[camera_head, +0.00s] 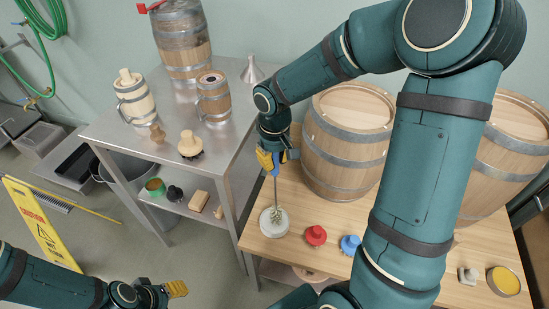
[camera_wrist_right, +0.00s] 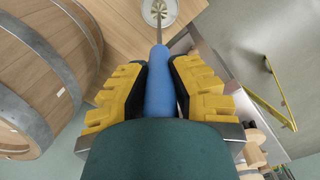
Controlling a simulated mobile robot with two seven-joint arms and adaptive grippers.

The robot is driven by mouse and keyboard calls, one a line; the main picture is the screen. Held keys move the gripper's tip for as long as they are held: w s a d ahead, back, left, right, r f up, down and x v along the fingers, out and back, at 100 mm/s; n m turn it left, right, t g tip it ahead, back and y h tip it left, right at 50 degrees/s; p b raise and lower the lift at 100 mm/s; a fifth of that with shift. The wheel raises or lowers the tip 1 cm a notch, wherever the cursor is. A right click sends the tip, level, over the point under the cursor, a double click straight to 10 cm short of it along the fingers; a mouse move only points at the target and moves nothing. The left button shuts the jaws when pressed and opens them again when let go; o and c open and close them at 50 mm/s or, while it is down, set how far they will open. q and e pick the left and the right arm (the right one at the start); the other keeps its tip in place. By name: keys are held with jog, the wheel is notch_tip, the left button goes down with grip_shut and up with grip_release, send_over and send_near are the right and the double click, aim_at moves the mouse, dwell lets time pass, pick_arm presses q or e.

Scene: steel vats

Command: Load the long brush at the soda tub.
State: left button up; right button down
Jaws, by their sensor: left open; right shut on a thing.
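The long brush (camera_head: 275,188) has a blue handle, a thin metal rod and a pale bristle head. My right gripper (camera_head: 271,159) is shut on its blue handle, which also shows in the right wrist view (camera_wrist_right: 160,85). The brush points down, nearly upright. The soda tub (camera_head: 266,228) is a small round whitish tub near the left edge of the wooden table. The bristle head shows within the tub's rim in both views; how deep it sits I cannot tell. The tub also shows in the right wrist view (camera_wrist_right: 150,17). My left gripper (camera_head: 172,290) is open and empty, low at the left.
Red (camera_head: 315,236) and blue (camera_head: 350,244) knobbed items stand right of the tub. Wooden barrels (camera_head: 345,145) stand behind on the table (camera_head: 260,250). A steel table (camera_head: 170,110) at left holds a keg, mugs, a funnel and a round brush. A yellow wet-floor sign (camera_head: 42,225) stands at far left.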

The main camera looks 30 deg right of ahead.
jog(key=shift+f+b, duration=0.4)
jog(key=shift+f, duration=0.15)
dwell(1.5)
jog(key=shift+r, duration=0.1)
jog(key=shift+r+p, duration=2.75)
jog(key=shift+r, duration=0.75)
